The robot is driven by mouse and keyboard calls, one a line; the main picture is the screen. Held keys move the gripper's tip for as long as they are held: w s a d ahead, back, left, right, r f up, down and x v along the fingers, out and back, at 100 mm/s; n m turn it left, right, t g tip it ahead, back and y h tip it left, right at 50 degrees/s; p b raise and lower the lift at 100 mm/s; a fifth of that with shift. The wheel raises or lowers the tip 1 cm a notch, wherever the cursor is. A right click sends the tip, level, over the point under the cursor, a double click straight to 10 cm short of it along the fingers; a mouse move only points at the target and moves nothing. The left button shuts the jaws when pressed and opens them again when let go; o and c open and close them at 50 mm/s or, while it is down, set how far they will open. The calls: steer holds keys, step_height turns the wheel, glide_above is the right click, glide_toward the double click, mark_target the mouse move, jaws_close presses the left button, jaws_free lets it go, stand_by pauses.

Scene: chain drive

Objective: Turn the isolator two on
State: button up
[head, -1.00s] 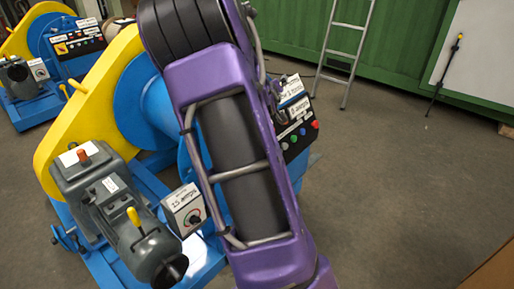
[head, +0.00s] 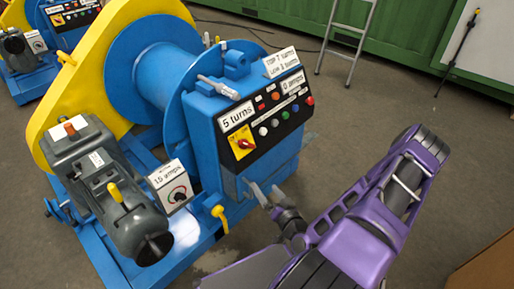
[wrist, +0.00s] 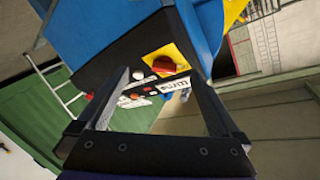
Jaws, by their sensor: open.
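A red rotary switch on a yellow plate (head: 243,143) sits at the lower left of the black control panel (head: 272,117) on the near blue winch. In the wrist view the red switch (wrist: 165,63) shows beyond and between my fingers. I cannot read a number on it or tell its setting. My gripper (head: 262,190) is open and empty, low in front of the panel and below the switch, apart from it. A second, similar winch at the top left has its own yellow switch plate (head: 57,20). My fingers also frame the wrist view (wrist: 158,80).
The near winch has a grey motor (head: 105,185), a "15 amps" dial box (head: 172,187) and a yellow lever (head: 220,217) below the panel. Coloured buttons line the panel. A ladder (head: 348,38) leans at the back.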

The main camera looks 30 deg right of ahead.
step_height(320, 180, up, 3)
steer(key=m+t+h, duration=0.1)
steer(key=m, duration=0.1)
steer(key=b, duration=0.1)
glide_toward(247, 145)
steer(key=w+f, duration=0.1)
steer(key=w, duration=0.8)
steer(key=shift+w+d+f+t, duration=0.2)
steer(key=shift+d+f+t, duration=0.15)
steer(key=shift+d, duration=0.1)
steer(key=c, duration=1.2)
